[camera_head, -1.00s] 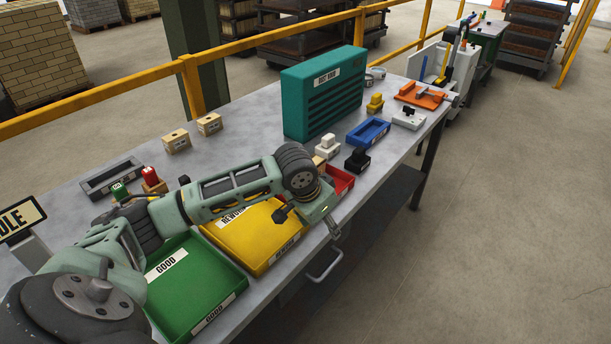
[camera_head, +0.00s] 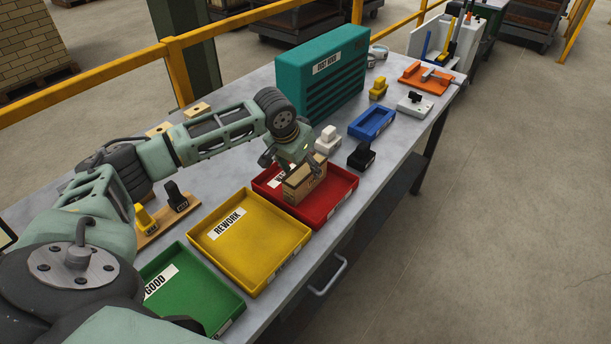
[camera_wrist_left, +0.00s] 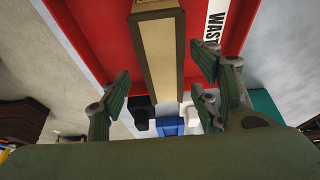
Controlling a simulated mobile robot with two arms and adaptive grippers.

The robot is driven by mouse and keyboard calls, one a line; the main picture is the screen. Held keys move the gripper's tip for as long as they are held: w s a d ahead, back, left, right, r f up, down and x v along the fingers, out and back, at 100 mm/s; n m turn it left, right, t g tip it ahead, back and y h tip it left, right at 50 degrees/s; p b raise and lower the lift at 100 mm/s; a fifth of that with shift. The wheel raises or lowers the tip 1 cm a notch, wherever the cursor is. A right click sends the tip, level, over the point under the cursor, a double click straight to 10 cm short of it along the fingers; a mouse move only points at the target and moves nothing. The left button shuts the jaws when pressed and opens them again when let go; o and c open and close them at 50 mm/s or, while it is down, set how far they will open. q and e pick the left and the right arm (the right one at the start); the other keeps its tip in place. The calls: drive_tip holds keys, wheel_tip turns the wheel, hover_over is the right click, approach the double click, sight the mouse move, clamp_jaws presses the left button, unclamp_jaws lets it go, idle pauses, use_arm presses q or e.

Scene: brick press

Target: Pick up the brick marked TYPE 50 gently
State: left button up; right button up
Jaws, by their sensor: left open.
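A tan brick (camera_head: 305,184) with dark edges stands in the red tray (camera_head: 333,211). It has a mark on its side that is too small to read. My left gripper (camera_head: 291,160) is open just above the brick, beside its top. In the left wrist view the brick (camera_wrist_left: 162,50) lies between the spread green fingers (camera_wrist_left: 161,85), with gaps on both sides. I cannot tell how far down the fingers reach around it. The red tray, labelled WASTE, shows behind it (camera_wrist_left: 95,40). My right gripper is out of view.
A yellow REWORK tray (camera_head: 255,250) and a green GOOD tray (camera_head: 200,300) stand on the near side. White (camera_head: 327,140) and black (camera_head: 362,155) tools and a blue tray (camera_head: 385,118) lie beyond. A teal box (camera_head: 325,75) stands at the back.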

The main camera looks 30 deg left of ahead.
sight(305, 169)
use_arm(q)
drive_tip(key=x, duration=0.4)
drive_tip(key=shift+a+p, duration=0.25)
drive_tip(key=shift+p, duration=0.05)
drive_tip(key=c, duration=1.1)
drive_tip(key=shift+r, duration=0.1)
drive_tip(key=shift+c, duration=0.3)
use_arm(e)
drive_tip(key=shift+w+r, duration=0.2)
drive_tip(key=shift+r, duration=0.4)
